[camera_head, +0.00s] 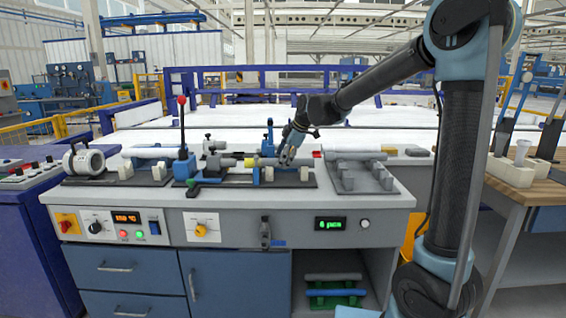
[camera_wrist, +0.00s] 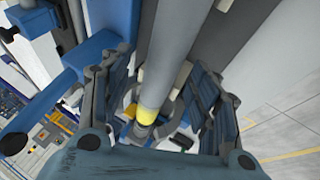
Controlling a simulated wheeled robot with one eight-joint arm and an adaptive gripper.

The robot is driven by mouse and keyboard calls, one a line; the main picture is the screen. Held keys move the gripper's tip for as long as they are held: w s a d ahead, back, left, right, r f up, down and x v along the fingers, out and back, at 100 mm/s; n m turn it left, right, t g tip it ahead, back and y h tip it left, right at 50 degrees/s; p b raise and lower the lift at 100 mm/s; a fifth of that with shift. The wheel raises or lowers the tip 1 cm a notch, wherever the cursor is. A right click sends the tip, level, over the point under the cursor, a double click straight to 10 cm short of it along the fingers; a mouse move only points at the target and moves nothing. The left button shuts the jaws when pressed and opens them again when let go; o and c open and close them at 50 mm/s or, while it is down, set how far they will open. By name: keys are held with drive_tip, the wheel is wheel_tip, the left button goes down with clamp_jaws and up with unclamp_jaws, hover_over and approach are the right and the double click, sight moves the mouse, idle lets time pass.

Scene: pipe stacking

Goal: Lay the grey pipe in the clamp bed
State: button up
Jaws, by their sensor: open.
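My gripper (camera_head: 291,155) is over the right part of the clamp bed (camera_head: 225,183) in the middle of the bench. In the wrist view its fingers (camera_wrist: 155,105) are open, one on each side of a grey pipe (camera_wrist: 170,50). The pipe has a yellow band (camera_wrist: 147,115) near the palm end of the picture. In the head view the yellow band (camera_head: 250,162) lies low over the clamp bed, in line with its supports. My gripper hides part of the pipe there, and I cannot tell whether it rests fully on the supports.
A blue post with a red-knobbed lever (camera_head: 182,130) stands at the bed's left. A rack with another light grey pipe (camera_head: 358,155) is to the right. A round-bodied machine (camera_head: 83,160) is at the far left. Pipes lie on a green holder (camera_head: 335,297) below.

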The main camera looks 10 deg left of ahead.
drive_tip(key=v, duration=1)
drive_tip(key=s+d+f+m+h, duration=0.1)
drive_tip(key=s+d+m, duration=0.1)
drive_tip(key=d, duration=0.4)
drive_tip(key=s+d+f+m, duration=0.2)
drive_tip(key=d+m, duration=0.1)
drive_tip(key=d, duration=0.4)
drive_tip(key=s+d+f+m+h, duration=0.2)
drive_tip(key=s+d+f+m, duration=0.6)
drive_tip(key=s+d+f, duration=0.2)
drive_tip(key=s+d+f+m+h, duration=0.2)
drive_tip(key=s+d+f+m, duration=0.6)
drive_tip(key=s+d, duration=0.6)
drive_tip(key=d+f, duration=0.2)
drive_tip(key=d, duration=0.1)
drive_tip(key=shift+s+d+f+g, duration=0.2)
drive_tip(key=shift+d+f+g, duration=0.05)
drive_tip(key=shift+g, duration=0.15)
